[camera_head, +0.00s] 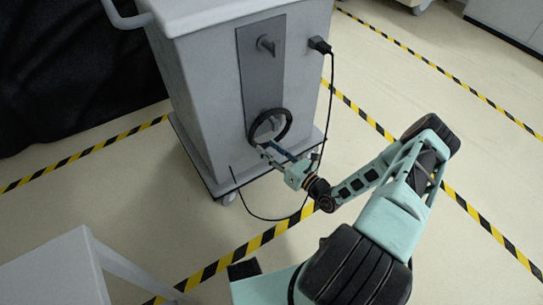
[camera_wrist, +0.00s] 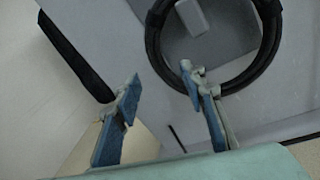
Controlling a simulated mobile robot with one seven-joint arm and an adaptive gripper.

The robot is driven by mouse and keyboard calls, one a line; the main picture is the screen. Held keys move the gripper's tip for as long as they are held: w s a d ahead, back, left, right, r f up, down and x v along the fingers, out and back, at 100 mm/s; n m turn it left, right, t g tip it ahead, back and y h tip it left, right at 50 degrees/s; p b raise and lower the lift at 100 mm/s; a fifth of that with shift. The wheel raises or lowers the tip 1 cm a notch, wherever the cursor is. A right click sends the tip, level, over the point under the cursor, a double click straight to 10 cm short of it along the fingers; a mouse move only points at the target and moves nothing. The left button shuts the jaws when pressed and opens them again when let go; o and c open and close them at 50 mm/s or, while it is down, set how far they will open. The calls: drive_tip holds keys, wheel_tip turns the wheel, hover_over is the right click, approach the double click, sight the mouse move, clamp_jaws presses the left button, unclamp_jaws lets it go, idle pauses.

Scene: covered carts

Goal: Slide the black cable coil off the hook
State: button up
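The black cable coil (camera_head: 289,122) hangs as a ring against the grey panel on the cart's front. It also shows in the wrist view (camera_wrist: 270,50), encircling a pale grey block (camera_wrist: 192,17) that looks like the hook. How far along the hook the coil sits cannot be told. My gripper (camera_head: 267,151) is at the coil's lower edge. Its two fingers (camera_wrist: 161,75) are apart. In the wrist view the right fingertip overlaps the inside of the ring and the left one is outside, with the coil's lower-left arc between them. Contact cannot be told.
The grey cart (camera_head: 200,90) stands on casters. A second, empty hook (camera_head: 266,45) is higher on the panel. A black plug (camera_head: 320,45) with a thin cable (camera_head: 330,90) hangs at the right, looping behind my arm. A white table (camera_head: 50,270) is at lower left.

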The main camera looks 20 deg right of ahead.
sight(252, 134)
drive_tip(key=b+x, duration=0.2)
drive_tip(key=x, duration=0.6)
drive_tip(key=shift+w+a, duration=0.15)
drive_tip(key=shift+w, duration=0.1)
drive_tip(key=shift+c, duration=0.2)
clamp_jaws()
drive_tip(key=shift+r, duration=0.1)
drive_tip(key=shift+r+p, duration=0.55)
drive_tip(key=shift+p, duration=0.15)
drive_tip(key=s+a+p+v, duration=0.1)
drive_tip(key=p+v, duration=0.2)
drive_tip(key=v, duration=0.6)
drive_tip(key=shift+s+a, duration=0.2)
drive_tip(key=shift+s, duration=0.15)
idle(0.5)
